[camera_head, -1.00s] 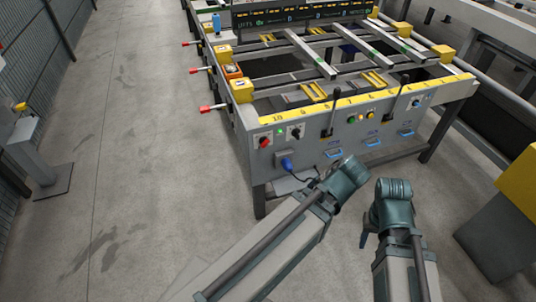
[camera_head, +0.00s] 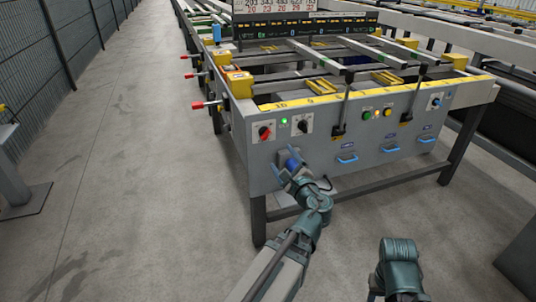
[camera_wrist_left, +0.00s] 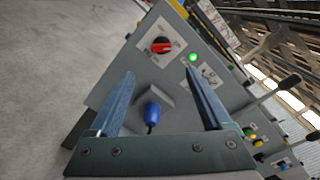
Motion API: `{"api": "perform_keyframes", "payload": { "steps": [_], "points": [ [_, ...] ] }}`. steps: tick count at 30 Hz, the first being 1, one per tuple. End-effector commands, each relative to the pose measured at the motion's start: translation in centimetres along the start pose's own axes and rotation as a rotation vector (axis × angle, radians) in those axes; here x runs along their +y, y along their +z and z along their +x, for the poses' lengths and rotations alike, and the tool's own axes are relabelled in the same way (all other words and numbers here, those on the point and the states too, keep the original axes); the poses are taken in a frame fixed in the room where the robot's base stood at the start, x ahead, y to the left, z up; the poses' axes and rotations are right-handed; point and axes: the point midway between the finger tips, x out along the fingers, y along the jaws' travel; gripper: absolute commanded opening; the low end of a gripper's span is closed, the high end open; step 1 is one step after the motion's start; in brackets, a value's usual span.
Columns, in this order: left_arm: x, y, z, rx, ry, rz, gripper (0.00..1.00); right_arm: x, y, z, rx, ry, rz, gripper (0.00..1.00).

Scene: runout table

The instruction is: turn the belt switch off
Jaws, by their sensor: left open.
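The runout table's grey front panel (camera_head: 375,135) carries a red rotary switch (camera_head: 265,133) on a white plate at its left end. A lit green lamp (camera_head: 284,121) and a black rotary knob (camera_head: 303,125) sit to its right. Which one is the belt switch I cannot read. My left gripper (camera_head: 287,172) is open and empty, below the red switch and close to the blue plug. In the left wrist view the red switch (camera_wrist_left: 161,45) lies ahead, beyond the two fingers (camera_wrist_left: 158,90). My right arm shows at the bottom right, but its gripper's fingers are hidden.
A blue plug (camera_head: 291,164) sticks out of the panel by my left gripper; it also shows between the fingers in the left wrist view (camera_wrist_left: 152,113). Black levers (camera_head: 340,115), push buttons (camera_head: 367,115) and blue handles (camera_head: 347,159) lie to the right.

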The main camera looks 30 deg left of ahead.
Motion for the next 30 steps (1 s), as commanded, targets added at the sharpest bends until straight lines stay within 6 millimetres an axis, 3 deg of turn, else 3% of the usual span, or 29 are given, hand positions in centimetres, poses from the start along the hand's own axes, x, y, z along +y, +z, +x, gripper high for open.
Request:
{"api": "perform_keyframes", "payload": {
  "steps": [3, 13, 30],
  "points": [
    [0.4, -0.4, 0.3, -0.012, -0.027, 0.039, 0.82, -0.1, -0.1, 1.1, 0.000, 0.000, -0.001, 0.50],
    [0.1, -0.2, 1.6, -0.017, -0.032, 0.049, 0.82, -0.1, -0.1, 1.0, 0.000, 0.000, -0.001, 0.50],
    [-0.3, -0.1, 12.1, -0.016, -0.031, 0.047, 0.82, -0.1, -0.1, 1.0, 0.000, 0.000, 0.000, 0.50]
  ]
}}
